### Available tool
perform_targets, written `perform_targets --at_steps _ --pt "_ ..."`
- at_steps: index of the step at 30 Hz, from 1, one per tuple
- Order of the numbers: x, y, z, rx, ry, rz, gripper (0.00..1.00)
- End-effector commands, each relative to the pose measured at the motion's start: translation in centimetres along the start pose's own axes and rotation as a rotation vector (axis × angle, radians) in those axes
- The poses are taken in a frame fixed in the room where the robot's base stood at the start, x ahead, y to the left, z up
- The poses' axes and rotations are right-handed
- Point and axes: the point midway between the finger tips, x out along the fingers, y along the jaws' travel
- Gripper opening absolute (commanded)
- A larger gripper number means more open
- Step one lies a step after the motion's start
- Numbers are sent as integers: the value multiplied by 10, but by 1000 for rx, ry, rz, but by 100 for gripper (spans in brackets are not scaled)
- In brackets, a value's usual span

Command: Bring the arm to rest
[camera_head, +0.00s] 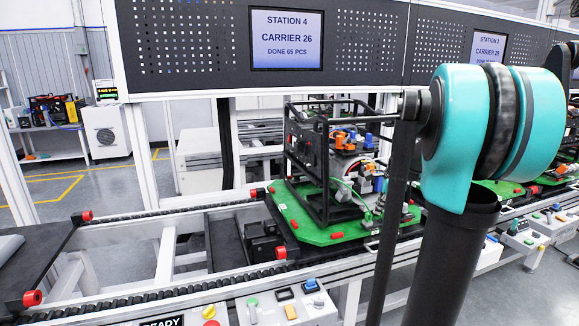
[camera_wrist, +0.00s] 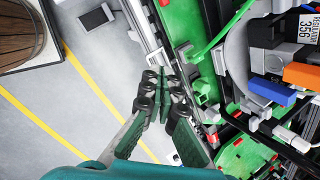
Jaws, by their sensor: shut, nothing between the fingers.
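My gripper (camera_wrist: 166,84) shows in the wrist view with its fingers together and nothing between them. In that view it hangs beside the conveyor rail (camera_wrist: 143,30), left of the green pallet (camera_wrist: 182,22). Whether it touches anything I cannot tell. In the head view my teal and black arm fills the right side, and the gripper itself is not clearly seen. The green pallet (camera_head: 300,232) sits on the conveyor there, bearing a black-framed machine (camera_head: 312,160) with orange and blue parts. My arm stands in front of the conveyor's right part.
A sign panel (camera_head: 200,45) reads Station 4, Carrier 26. A control box (camera_head: 290,303) with buttons stands at the front. A grey slab (camera_head: 10,248) is at the left edge. A barrel (camera_wrist: 20,30) is at top left of the wrist view.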

Motion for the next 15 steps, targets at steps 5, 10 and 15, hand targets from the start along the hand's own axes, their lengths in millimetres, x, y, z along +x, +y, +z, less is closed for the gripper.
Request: perform_targets --at_steps 5,10,15 --pt "21 88 22 -511 24 12 0" --pt "39 171 29 -1003 46 27 0" --pt "55 250 24 -1464 64 49 0"
